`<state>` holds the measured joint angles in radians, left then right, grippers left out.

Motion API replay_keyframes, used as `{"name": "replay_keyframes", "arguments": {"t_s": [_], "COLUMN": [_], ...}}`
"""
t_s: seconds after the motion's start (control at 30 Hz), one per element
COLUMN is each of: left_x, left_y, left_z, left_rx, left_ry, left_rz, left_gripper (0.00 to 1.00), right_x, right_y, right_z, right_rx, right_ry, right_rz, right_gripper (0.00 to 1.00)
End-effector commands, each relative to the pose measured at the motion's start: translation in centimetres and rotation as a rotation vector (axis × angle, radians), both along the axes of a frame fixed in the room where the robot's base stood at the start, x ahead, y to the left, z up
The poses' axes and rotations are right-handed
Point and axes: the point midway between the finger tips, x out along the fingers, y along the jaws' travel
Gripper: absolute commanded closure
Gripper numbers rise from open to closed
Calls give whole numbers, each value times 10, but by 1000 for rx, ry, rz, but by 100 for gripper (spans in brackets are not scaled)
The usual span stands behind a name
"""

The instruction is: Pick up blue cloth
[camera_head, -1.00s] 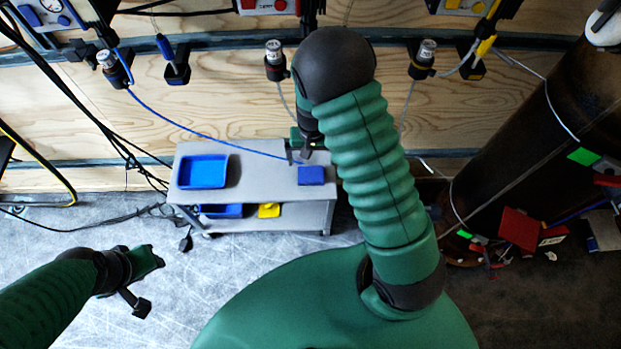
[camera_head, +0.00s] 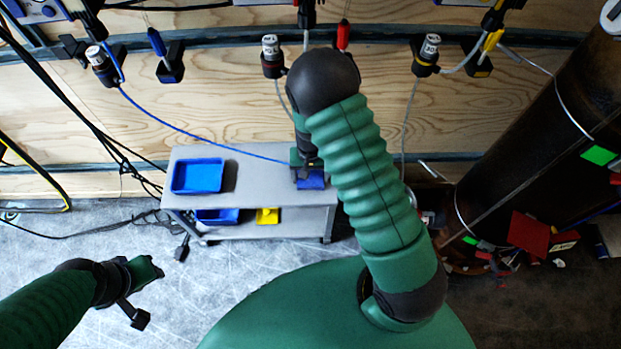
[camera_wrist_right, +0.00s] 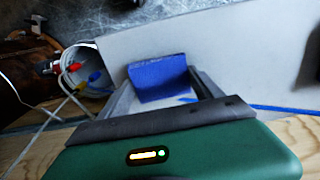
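The blue cloth (camera_head: 312,182) lies on the top shelf of the grey cart, near its right end. My right gripper (camera_head: 308,180) is down at the cloth and partly covers it in the head view. In the right wrist view, the cloth (camera_wrist_right: 158,79) shows between and just beyond the two spread fingers of the right gripper (camera_wrist_right: 162,92). The fingers are apart; whether either touches the cloth is unclear. My left gripper (camera_head: 150,285) hangs over the floor at lower left, away from the cart, and its fingers are not clear.
The grey cart (camera_head: 262,180) also carries a blue tray (camera_head: 198,176) at its left. A blue bin (camera_head: 217,215) and a yellow item (camera_head: 267,216) sit on its lower shelf. A blue cable (camera_head: 205,142) runs to the cart. A dark cylinder (camera_head: 545,130) stands at right.

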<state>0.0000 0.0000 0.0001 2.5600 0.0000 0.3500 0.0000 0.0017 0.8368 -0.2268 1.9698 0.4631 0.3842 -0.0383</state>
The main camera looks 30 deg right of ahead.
Motion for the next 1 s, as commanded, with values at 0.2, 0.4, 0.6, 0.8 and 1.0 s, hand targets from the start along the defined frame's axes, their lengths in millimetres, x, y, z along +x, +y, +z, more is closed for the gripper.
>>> {"name": "replay_keyframes", "arguments": {"t_s": [0.2,0.4,0.6,0.8,1.0], "left_x": [0,0,0,0,0], "left_y": [0,0,0,0,0], "left_z": [0,0,4,20,33], "left_rx": [0,0,0,0,0], "left_ry": [0,0,0,0,0], "left_rz": [0,0,0,0,0], "left_gripper": [64,64,64,64,64], "right_x": [0,0,0,1,-7], "right_y": [0,0,0,0,32], "right_z": [0,0,7,33,42], "right_rx": [0,0,-1,-2,0], "right_ry": [0,0,-1,-3,2], "right_rz": [0,0,0,1,6], "right_gripper": [58,64,64,64,64]}}
